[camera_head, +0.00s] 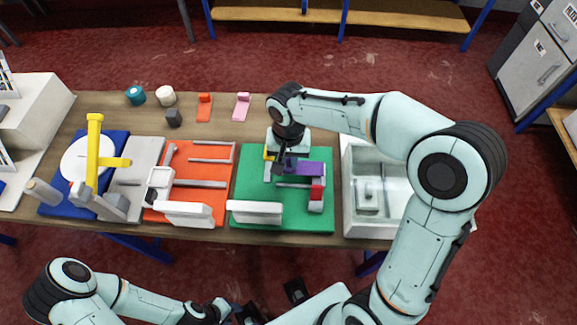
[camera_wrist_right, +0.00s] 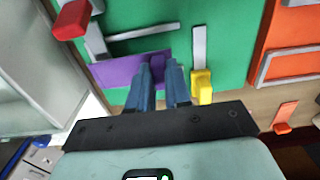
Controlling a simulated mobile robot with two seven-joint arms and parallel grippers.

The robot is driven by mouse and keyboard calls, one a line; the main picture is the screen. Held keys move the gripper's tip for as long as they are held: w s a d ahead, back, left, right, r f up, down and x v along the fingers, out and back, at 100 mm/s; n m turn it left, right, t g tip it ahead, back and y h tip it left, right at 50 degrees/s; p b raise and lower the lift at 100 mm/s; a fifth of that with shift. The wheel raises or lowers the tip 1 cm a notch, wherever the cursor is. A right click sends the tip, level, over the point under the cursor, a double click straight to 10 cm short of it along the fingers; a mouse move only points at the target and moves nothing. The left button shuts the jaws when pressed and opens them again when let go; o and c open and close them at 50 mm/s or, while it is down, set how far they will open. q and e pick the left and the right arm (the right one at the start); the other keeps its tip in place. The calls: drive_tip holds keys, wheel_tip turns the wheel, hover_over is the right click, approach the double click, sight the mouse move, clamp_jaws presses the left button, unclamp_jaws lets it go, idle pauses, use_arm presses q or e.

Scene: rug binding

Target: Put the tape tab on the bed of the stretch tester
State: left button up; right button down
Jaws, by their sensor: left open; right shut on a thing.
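The purple tape tab (camera_head: 309,169) is a flat strip with an upright grip. My right gripper (camera_head: 281,166) is shut on that grip; the tab also shows in the right wrist view (camera_wrist_right: 114,73), its flat part reaching left of the fingers (camera_wrist_right: 158,82). The tab is over the stretch tester, which I take to be the green board (camera_head: 250,185) with grey bars, a red block (camera_head: 317,192) and a yellow block (camera_wrist_right: 202,88). I cannot tell whether the tab touches the tester. My left gripper (camera_head: 228,312) is open and empty at the bottom, off the table.
An orange-red board (camera_head: 205,170) with grey bars lies left of the green one. A grey tray (camera_head: 350,205) stands to its right. Orange (camera_head: 204,107) and pink (camera_head: 242,106) tabs lie behind. A yellow lever (camera_head: 94,150) rises above a blue board at the left.

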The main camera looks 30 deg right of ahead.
sight(288, 163)
drive_tip(key=shift+f, duration=1.75)
drive_tip(key=shift+f, duration=0.1)
drive_tip(key=c, duration=1.1)
unclamp_jaws()
drive_tip(key=shift+o, duration=0.2)
wheel_tip(288, 163, up, 12)
drive_tip(key=shift+r+p, duration=0.15)
drive_tip(key=shift+p, duration=0.5)
